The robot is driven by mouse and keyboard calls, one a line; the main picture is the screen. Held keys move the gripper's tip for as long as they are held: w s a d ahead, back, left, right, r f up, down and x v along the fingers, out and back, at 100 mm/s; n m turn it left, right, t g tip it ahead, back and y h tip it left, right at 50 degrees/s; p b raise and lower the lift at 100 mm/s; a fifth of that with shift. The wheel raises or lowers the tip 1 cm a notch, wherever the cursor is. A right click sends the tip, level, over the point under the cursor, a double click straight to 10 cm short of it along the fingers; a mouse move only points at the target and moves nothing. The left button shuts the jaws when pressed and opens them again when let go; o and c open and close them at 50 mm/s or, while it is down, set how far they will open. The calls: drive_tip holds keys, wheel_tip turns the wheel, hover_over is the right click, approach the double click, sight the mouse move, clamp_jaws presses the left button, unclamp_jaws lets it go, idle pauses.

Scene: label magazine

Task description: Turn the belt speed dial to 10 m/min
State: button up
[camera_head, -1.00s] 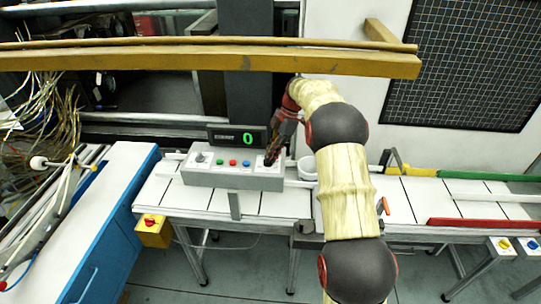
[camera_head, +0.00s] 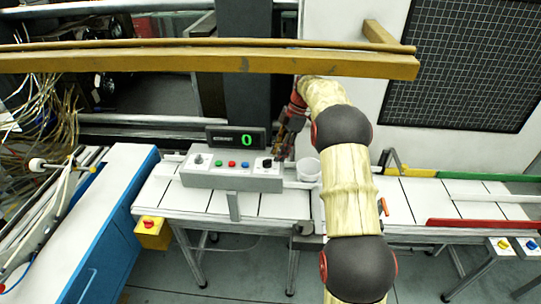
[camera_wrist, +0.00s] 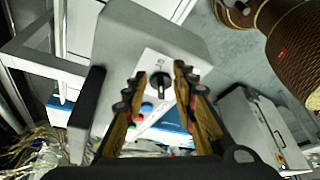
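The grey control box (camera_head: 232,181) stands on the white conveyor table. Its right-end black dial (camera_head: 266,162) sits on a white plate; in the wrist view this dial (camera_wrist: 160,86) has a pointer-like grip. The dial's scale marks are too small to read. The display (camera_head: 236,138) behind the box shows a green 0. My gripper (camera_head: 279,156) is just above and right of the dial. In the wrist view my gripper (camera_wrist: 160,73) is open, its two fingers either side of the dial in the picture, with nothing held between them.
A white cup-like container (camera_head: 308,169) stands right of the box. A yellow beam (camera_head: 200,62) crosses above. A blue-sided table (camera_head: 110,230) is at left.

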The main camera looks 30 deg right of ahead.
drive_tip(key=d, duration=0.9)
drive_tip(key=shift+s, duration=0.25)
